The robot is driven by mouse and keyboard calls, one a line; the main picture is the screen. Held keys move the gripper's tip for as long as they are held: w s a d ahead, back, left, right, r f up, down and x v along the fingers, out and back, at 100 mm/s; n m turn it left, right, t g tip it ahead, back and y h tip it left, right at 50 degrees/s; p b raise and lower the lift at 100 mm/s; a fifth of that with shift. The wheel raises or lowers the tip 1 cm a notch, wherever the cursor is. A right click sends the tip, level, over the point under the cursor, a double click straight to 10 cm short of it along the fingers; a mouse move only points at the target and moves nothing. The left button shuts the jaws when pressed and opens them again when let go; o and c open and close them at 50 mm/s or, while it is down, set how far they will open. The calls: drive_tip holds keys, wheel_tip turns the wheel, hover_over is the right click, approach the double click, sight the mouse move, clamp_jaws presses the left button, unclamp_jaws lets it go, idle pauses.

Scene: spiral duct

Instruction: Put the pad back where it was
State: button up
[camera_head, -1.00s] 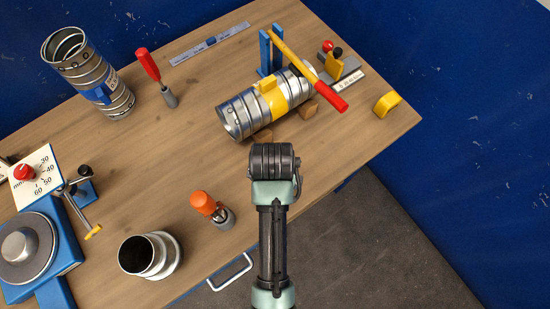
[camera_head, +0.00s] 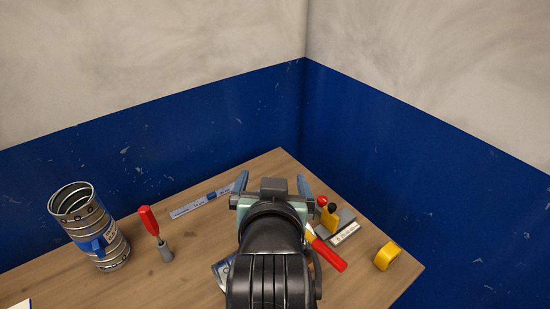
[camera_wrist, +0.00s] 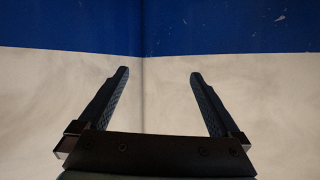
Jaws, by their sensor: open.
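A small yellow curved block (camera_head: 387,256), which looks like a pad, lies on the right part of the table in the head view. My gripper (camera_head: 272,183) is raised with its two fingers pointing away toward the wall corner, left of the block and apart from it. In the wrist view my gripper (camera_wrist: 159,73) is open, with nothing between its fingers and only wall beyond. A lever with a red handle (camera_head: 329,256) shows just right of my wrist. My arm hides most of the duct under this lever, including its yellow patch.
An upright metal duct (camera_head: 100,245) with a blue band stands at the left of the wooden table (camera_head: 190,250). A red-handled tool (camera_head: 149,220) stands beside it. A ruler (camera_head: 203,202) lies farther back. A grey block with knobs (camera_head: 338,226) is at right. Blue-and-white walls bound the back.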

wheel_tip(320, 180, up, 18)
drive_tip(key=t, duration=0.6)
drive_tip(key=s+r+t, duration=0.4)
drive_tip(key=s+r, duration=0.1)
drive_tip(key=r, duration=0.4)
drive_tip(key=s+r+n+t, duration=0.1)
drive_tip(key=s+r+t, duration=0.3)
drive_tip(key=r, duration=0.5)
drive_tip(key=shift+s+d+r, duration=0.15)
drive_tip(key=shift+s+r, duration=0.05)
drive_tip(key=shift+s, duration=1.05)
